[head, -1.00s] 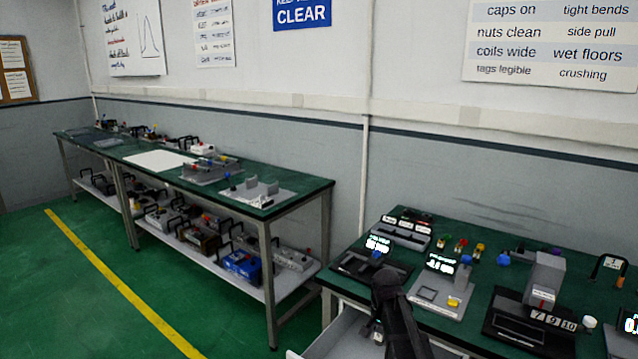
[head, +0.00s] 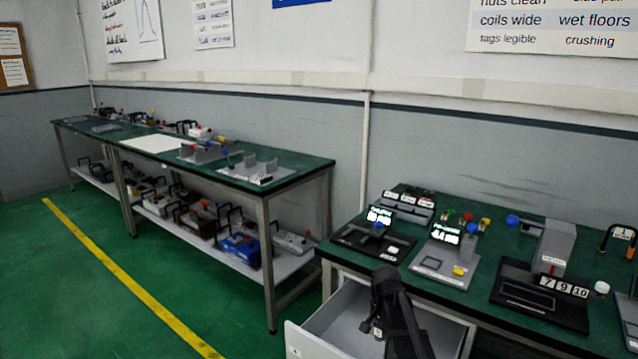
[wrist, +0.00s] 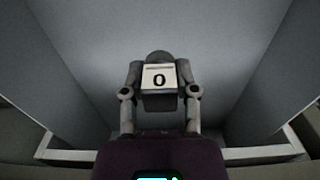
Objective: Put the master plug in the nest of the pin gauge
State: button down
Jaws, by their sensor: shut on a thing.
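My gripper (wrist: 160,92) is shut on a grey piece with a white label reading "0" (wrist: 159,78), probably the master plug. It shows between the two fingers in the wrist view, inside or over a grey drawer. In the head view my dark arm reaches down over the open drawer (head: 332,330) at the bench front and hides part of it. Which bench device is the pin gauge is not clear. One candidate is a grey plate fixture (head: 456,272) with a lit display, a blue knob and a yellow part. Another is a black-based fixture (head: 362,246) with a lit display.
A large black-based device (head: 528,302) with a grey block and number tiles stands to the right. A labelled rack (head: 408,204) is at the back of the green bench. Another long bench (head: 290,185) stands to the left. Green floor (head: 190,290) lies open between.

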aim_at(380, 325)
jog(key=shift+f+b, duration=0.55)
jog(key=shift+f, duration=0.2)
notch_tip(380, 325, up, 19)
jog(key=p, duration=1.9)
jog(key=shift+d, duration=0.1)
